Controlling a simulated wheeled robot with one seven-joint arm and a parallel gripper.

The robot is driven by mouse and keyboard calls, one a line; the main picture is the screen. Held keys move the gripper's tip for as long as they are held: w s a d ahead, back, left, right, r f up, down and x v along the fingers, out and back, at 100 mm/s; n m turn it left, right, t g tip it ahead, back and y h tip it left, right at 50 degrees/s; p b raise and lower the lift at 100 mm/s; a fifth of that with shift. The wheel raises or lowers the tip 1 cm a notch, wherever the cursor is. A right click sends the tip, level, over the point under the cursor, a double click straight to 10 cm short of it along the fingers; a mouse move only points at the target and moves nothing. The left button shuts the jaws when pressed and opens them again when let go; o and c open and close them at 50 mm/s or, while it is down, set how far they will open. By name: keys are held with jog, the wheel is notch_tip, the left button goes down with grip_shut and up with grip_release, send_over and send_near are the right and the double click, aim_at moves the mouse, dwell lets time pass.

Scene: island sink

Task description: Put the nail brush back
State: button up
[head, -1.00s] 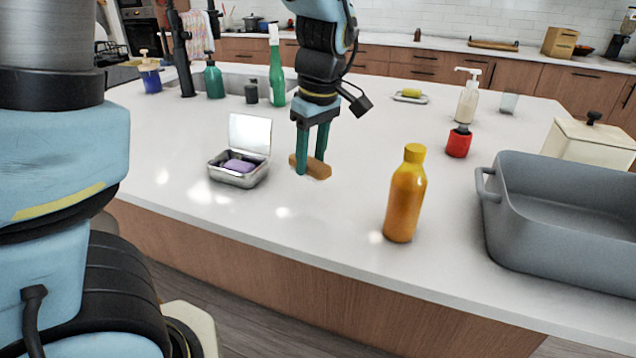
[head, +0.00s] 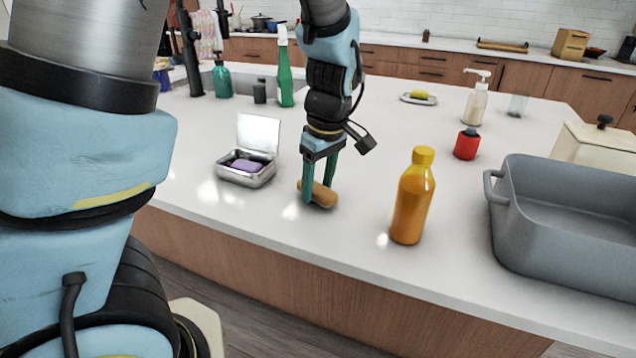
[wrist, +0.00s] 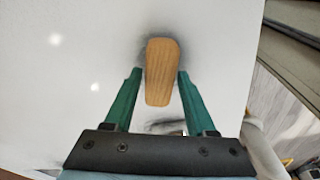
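The nail brush, a wooden block with rounded ends (head: 323,194), is between the green fingers of my gripper (head: 318,194), near the front of the white island counter. In the wrist view the wooden brush (wrist: 161,72) lies lengthwise between the two fingertips (wrist: 160,72). The right finger meets its side; a thin gap seems to show at the left finger. My gripper appears shut on it. The brush is at or just above the counter; I cannot tell if it touches. Its underside is hidden.
An open metal tin (head: 247,176) with a purple bar stands left of the brush. An orange bottle (head: 411,198) stands to the right, with a grey basin (head: 560,215) beyond it. A red jar (head: 466,144) and a small dish (head: 418,99) stand farther back. The counter's middle is clear.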

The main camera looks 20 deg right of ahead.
aim_at(325, 192)
jog(key=shift+o, duration=1.1)
jog(key=shift+r, duration=0.15)
notch_tip(325, 192, up, 12)
jog(key=s, duration=0.2)
jog(key=w+a+f+m, duration=0.1)
jog(key=a+f+m, duration=0.1)
jog(key=a, duration=0.6)
jog(key=w+a+f+m, duration=0.1)
jog(key=a+f+m, duration=0.1)
jog(key=a+f, duration=0.3)
jog(key=w+a+f+m+h, duration=0.1)
jog(key=a+f+m, duration=0.1)
jog(key=a, duration=1)
jog(key=shift+w+a+f+b, duration=0.3)
jog(key=shift+f+b, duration=0.15)
jog(key=shift+f, duration=0.45)
